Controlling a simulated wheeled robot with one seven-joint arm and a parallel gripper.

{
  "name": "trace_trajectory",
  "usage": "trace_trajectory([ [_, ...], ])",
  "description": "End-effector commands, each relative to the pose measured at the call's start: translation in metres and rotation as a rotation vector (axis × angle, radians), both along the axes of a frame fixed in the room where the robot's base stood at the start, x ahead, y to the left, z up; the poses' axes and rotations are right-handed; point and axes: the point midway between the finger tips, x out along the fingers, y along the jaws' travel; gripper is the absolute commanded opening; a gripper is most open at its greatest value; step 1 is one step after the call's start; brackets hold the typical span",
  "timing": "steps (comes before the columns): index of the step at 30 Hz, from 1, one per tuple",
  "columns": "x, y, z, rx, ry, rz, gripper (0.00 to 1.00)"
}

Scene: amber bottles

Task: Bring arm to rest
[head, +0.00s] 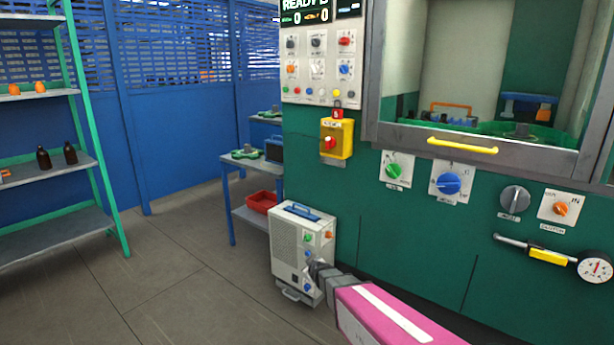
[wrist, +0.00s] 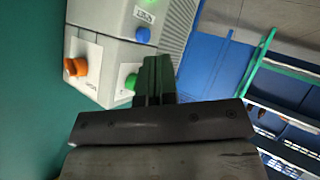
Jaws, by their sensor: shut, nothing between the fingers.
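My gripper (head: 316,271) shows in the head view at the end of my pink arm, in front of the white box unit. In the wrist view my gripper (wrist: 158,78) has its dark fingers together with nothing between them. The white box unit (head: 288,250) stands on the floor against the green machine, with a blue handle on top and coloured knobs. In the wrist view the unit (wrist: 112,50) is close beyond the fingers, with orange, green and blue knobs. I cannot tell whether the fingers touch it. Two amber bottles (head: 43,158) stand on the shelf at left.
The green machine (head: 400,235) with knobs, a yellow handle (head: 462,146) and a gauge (head: 595,267) fills the right. A blue table (head: 235,160) with a red bin (head: 262,201) below stands behind the unit. The floor (head: 190,285) at left is clear up to the shelving (head: 60,220).

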Motion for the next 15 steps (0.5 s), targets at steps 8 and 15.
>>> trace_trajectory([
  [8,-0.101,-0.078,0.035,0.112,0.457,-0.194,0.00],
  [15,-0.200,-0.138,0.069,0.149,0.813,-0.465,0.00],
])
